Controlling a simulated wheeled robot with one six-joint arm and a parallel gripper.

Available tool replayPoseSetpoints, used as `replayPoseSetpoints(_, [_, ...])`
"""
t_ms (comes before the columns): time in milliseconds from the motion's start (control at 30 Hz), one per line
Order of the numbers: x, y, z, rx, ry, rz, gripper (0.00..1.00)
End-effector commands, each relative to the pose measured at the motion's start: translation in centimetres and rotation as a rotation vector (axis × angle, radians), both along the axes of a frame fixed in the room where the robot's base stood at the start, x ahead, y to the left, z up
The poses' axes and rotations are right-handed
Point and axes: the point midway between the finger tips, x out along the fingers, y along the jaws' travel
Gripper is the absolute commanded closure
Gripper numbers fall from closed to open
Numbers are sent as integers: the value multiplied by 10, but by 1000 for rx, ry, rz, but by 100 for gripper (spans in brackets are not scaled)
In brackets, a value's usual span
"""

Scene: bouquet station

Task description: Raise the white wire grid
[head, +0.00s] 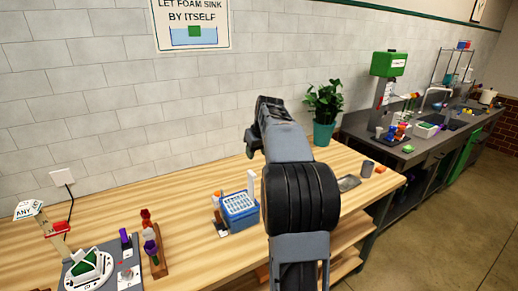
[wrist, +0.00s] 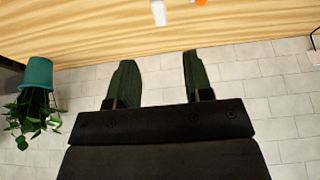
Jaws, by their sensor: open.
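The white wire grid (head: 240,204) lies over the top of a blue bin (head: 245,222) on the wooden workbench, in the head view. My arm stands in front, just right of the bin, and its end is raised well above the bench and the grid. In the wrist view my gripper (wrist: 157,62) is open and empty, its two green fingers apart. The fingers point toward the wall and bench edge. The grid cannot be made out in the wrist view.
A white upright cylinder (head: 251,183) stands beside the bin. A potted plant (head: 324,107) is at the back right. A wooden rack with red and purple pieces (head: 153,245) and a grey board (head: 103,265) are left.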

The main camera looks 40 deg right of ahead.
Motion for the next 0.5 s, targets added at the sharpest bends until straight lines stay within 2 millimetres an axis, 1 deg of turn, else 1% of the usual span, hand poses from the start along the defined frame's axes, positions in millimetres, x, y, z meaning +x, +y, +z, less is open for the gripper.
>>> replayPoseSetpoints(33, [-2,0,7,-2,-3,-1,53])
replayPoseSetpoints(100, [-5,0,14,-1,-3,0,53])
replayPoseSetpoints(200, [-8,1,20,-1,-1,0,53])
replayPoseSetpoints(500, [-10,1,25,0,0,0,53])
